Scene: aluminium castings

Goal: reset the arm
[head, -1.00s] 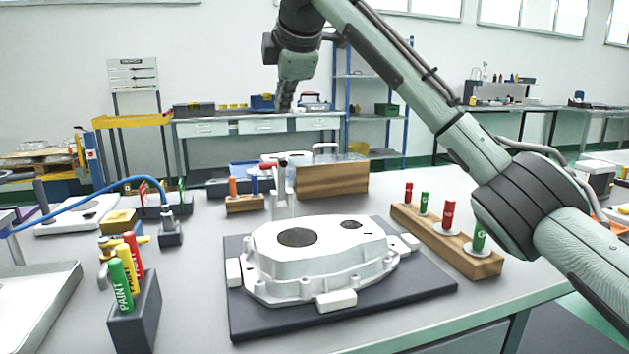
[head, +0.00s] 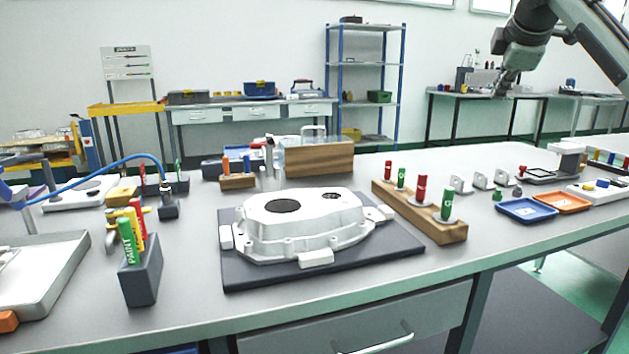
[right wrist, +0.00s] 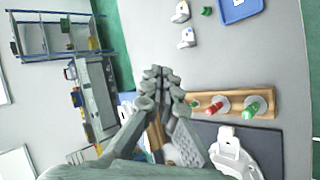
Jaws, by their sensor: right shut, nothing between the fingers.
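My right gripper (head: 503,84) is raised at the upper right in the head view, well above the bench and clear of everything on it. In the right wrist view its fingers (right wrist: 160,85) are together and empty. The white aluminium casting (head: 310,226) lies on a dark mat (head: 290,276) at the middle of the bench; part of it shows at the lower right in the right wrist view (right wrist: 236,152). My left gripper is in neither view.
A wooden block (head: 455,232) with red and green markers stands right of the mat. A dark marker holder (head: 139,277) stands left. Blue (head: 526,209) and orange (head: 561,203) trays lie at the right. The air over the casting is clear.

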